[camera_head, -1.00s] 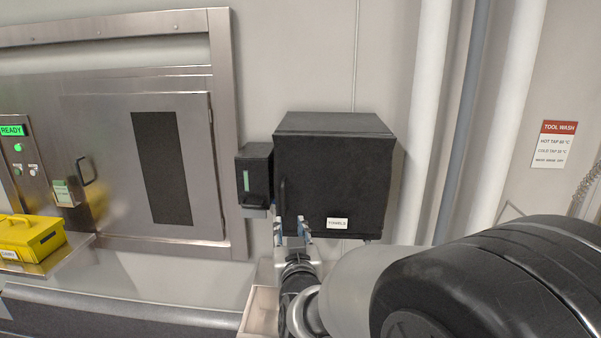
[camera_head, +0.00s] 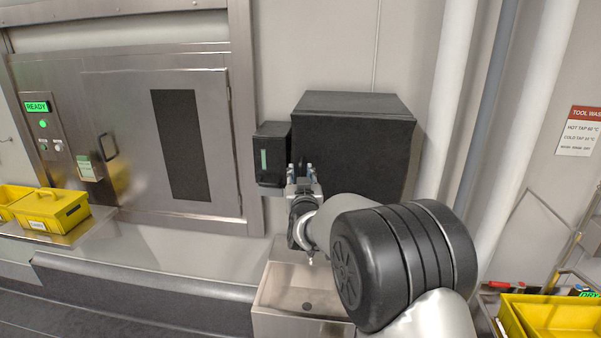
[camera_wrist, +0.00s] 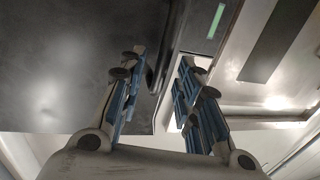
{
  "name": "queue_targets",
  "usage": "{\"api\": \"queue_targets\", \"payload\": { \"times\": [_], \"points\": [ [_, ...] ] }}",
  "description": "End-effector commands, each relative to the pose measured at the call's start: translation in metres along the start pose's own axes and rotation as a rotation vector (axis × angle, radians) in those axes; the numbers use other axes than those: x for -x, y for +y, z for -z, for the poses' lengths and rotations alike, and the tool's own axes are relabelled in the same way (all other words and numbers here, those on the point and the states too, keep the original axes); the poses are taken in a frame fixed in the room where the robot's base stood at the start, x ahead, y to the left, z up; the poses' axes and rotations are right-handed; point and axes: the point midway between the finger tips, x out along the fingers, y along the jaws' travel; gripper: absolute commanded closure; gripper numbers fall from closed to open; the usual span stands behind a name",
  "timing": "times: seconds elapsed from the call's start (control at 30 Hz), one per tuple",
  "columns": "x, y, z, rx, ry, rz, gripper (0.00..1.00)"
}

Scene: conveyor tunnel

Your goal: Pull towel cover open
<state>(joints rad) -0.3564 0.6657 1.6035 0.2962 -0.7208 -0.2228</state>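The towel cover (camera_head: 352,135) is a black box front on the wall, and it looks shut. Its label is hidden behind my arm in the head view. Its dark bar handle (camera_wrist: 158,70) runs along the cover's edge in the wrist view; in the head view my gripper hides it. My gripper (camera_head: 302,172) is at the cover's lower left edge. In the wrist view my gripper (camera_wrist: 158,78) has its blue-padded fingers apart, one on each side of the handle in the picture. I cannot tell whether they touch it.
A small black dispenser (camera_head: 271,155) with a green strip hangs just left of the cover. A sink (camera_head: 275,325) lies below. Pipes (camera_head: 452,100) run up the wall at right. Yellow bins stand at left (camera_head: 45,212) and lower right (camera_head: 550,318). A steel door (camera_head: 130,130) fills the left.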

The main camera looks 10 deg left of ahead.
Motion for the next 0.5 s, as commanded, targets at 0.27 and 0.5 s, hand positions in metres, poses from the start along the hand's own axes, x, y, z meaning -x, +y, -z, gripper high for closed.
{"api": "queue_targets", "payload": {
  "times": [0.27,0.5],
  "points": [
    [-0.020,0.001,0.000,0.000,-0.001,0.000,0.69],
    [-0.021,0.000,0.000,0.000,-0.001,0.000,0.69]
  ]
}}
